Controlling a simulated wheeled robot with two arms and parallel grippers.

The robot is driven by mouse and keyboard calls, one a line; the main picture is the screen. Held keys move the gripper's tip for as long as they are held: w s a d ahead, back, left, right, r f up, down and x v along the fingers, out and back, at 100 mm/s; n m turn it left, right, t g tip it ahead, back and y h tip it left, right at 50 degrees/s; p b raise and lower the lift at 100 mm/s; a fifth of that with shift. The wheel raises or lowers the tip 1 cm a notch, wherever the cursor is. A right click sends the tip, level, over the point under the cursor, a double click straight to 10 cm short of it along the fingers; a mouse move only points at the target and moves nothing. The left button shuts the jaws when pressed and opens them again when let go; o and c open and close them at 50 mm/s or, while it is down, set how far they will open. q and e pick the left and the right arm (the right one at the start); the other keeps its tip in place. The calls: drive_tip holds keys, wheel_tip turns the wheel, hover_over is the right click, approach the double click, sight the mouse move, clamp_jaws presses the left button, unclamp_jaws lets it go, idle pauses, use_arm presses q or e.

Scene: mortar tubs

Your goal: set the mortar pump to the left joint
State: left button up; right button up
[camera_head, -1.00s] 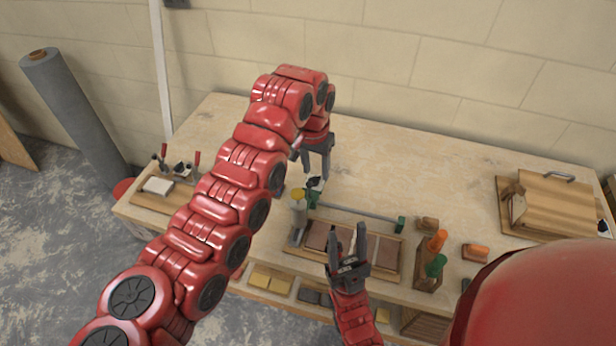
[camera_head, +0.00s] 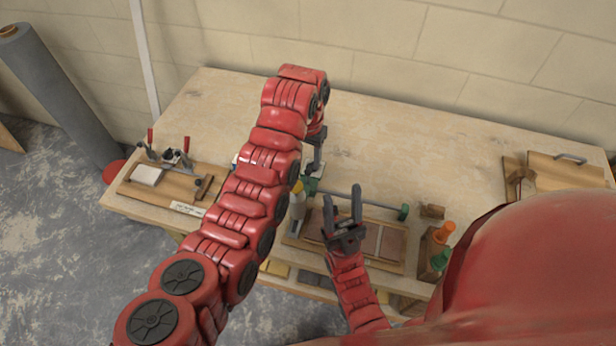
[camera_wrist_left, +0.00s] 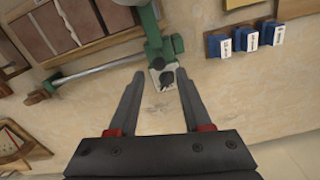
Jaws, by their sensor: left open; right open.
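A green fitting (camera_wrist_left: 153,40) with a small pale plate and a dark knob (camera_wrist_left: 165,78) lies on the bench in the left wrist view; I take it for the mortar pump's selector. My left gripper (camera_wrist_left: 160,80) is open, its fingertips on either side of the plate in that view; I cannot tell whether they touch it. In the head view my left gripper (camera_head: 316,155) points down over the bench, and the knob is hidden. My right gripper (camera_head: 342,202) is open and empty, in front of a tray of brown tiles (camera_head: 392,245). The knob's setting is unclear.
A grey rod (camera_wrist_left: 97,72) runs from the green fitting. Blue labelled blocks (camera_wrist_left: 245,39) stand beside it. A yellow-capped bottle (camera_head: 298,200) is close to my left arm. A clamp board (camera_head: 185,187) lies at left, orange- and green-topped tools (camera_head: 443,233) at right. The back is clear.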

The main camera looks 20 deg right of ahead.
sight(308, 170)
use_arm(q)
wheel_tip(308, 170, down, 6)
drive_tip(key=shift+s+f+p, duration=0.15)
drive_tip(key=shift+f+p, duration=0.1)
drive_tip(key=shift+p, duration=0.85)
drive_tip(key=shift+f, duration=0.95)
clamp_jaws()
